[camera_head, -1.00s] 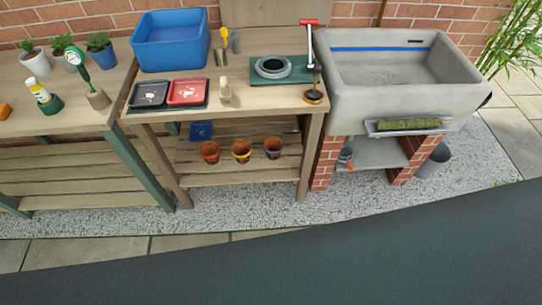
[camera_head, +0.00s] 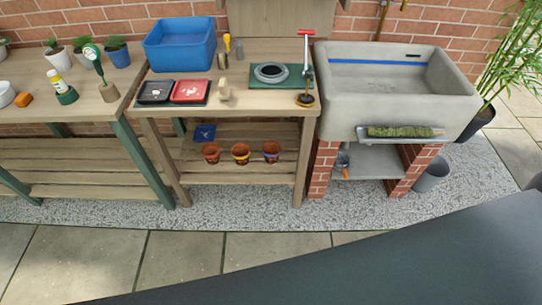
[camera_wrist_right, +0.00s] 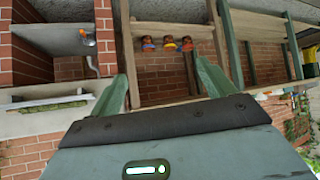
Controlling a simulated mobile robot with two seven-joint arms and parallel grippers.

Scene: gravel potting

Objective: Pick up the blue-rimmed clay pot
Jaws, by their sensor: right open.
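Three small clay pots stand in a row on the slatted lower shelf (camera_head: 235,178) of the middle bench. The blue-rimmed clay pot (camera_head: 271,152) is the right one in the head view; its rim looks bluish purple. The yellow-rimmed pot (camera_head: 241,155) is in the middle and a plain-looking reddish pot (camera_head: 211,154) is on the left. In the right wrist view the picture is upside down, and the blue-rimmed pot (camera_wrist_right: 148,43) is leftmost. My right gripper (camera_wrist_right: 162,72) is open and empty, with the pots well beyond its fingers. My left gripper is not in view.
The bench top (camera_head: 240,100) overhangs the shelf, with a bench leg (camera_head: 302,165) to the right of the pots. A blue item (camera_head: 204,133) lies behind them. A stone sink (camera_head: 390,95) on brick piers stands right.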

